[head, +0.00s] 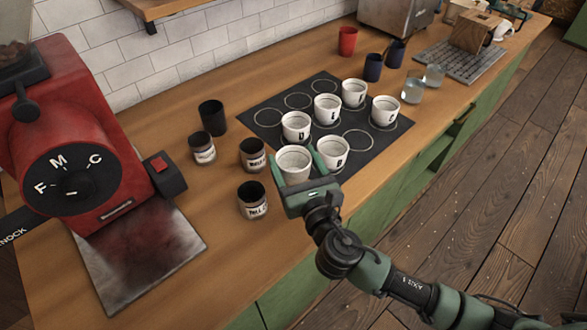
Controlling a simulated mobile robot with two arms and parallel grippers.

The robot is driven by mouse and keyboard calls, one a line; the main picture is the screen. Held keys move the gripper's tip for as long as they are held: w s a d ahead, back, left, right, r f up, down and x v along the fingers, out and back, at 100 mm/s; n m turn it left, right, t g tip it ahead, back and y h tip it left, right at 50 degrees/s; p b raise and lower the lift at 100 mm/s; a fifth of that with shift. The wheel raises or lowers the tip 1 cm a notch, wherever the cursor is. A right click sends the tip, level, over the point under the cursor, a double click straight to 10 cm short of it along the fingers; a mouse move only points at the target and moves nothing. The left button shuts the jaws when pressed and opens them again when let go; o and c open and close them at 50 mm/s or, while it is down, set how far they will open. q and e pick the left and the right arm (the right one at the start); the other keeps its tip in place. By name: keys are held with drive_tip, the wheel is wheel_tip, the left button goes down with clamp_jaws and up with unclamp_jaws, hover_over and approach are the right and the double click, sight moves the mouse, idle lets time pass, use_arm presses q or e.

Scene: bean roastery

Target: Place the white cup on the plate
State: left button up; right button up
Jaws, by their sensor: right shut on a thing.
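My right gripper (296,165) is shut on a white cup (293,172) at the front left edge of the dark mat. Its green fingers are on either side of the cup. I cannot tell whether the cup touches the surface below. Several similar white cups stand upright on the mat, one (332,154) close to the right of the held cup. No dish-like plate shows clearly. The dark flat mat (272,101) has ring outlines, some empty. A flat metal sheet (178,256) lies in front of the red machine. My left gripper is not in view.
Several dark cups, including a labelled one (252,198), stand left of the mat. The red machine (70,130) fills the left side. Two glasses (412,89), a red cup (347,41) and dark blue cups stand at the far right. The counter's front edge is close to my right arm.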

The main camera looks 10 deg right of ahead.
wheel_tip(320, 180, up, 15)
drive_tip(key=p, duration=0.2)
